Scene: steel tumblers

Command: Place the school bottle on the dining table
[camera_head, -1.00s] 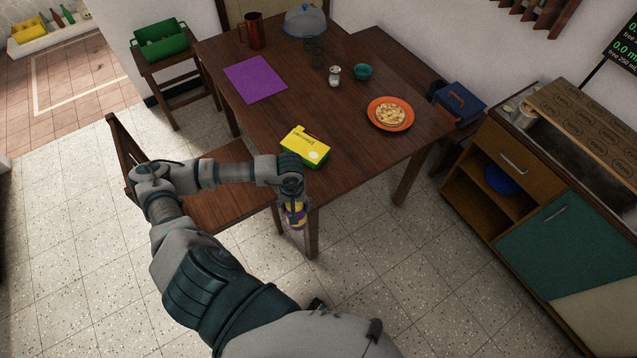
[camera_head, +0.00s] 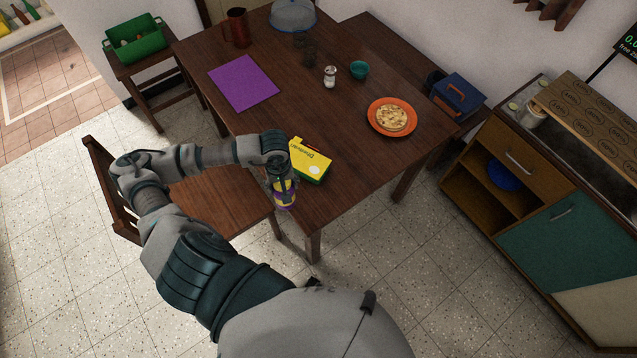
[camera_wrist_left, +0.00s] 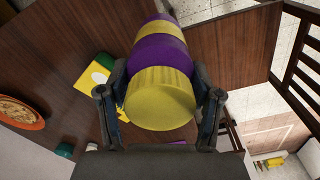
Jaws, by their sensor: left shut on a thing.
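The school bottle (camera_head: 283,196) has yellow and purple bands. My left gripper (camera_head: 282,180) is shut on it near the dining table's (camera_head: 340,190) front left edge. In the left wrist view the bottle (camera_wrist_left: 160,97) fills the middle, its yellow end toward the camera, between the two fingers of my left gripper (camera_wrist_left: 163,105). The table top shows behind it there. I cannot tell whether the bottle touches the table. My right gripper is not in view.
A yellow and green box (camera_head: 312,160) lies right beside the gripper on the table. An orange plate of food (camera_head: 392,117), a purple mat (camera_head: 243,83), a shaker (camera_head: 330,77) and a teal bowl (camera_head: 359,70) lie farther back. A wooden chair (camera_head: 215,200) stands at the left.

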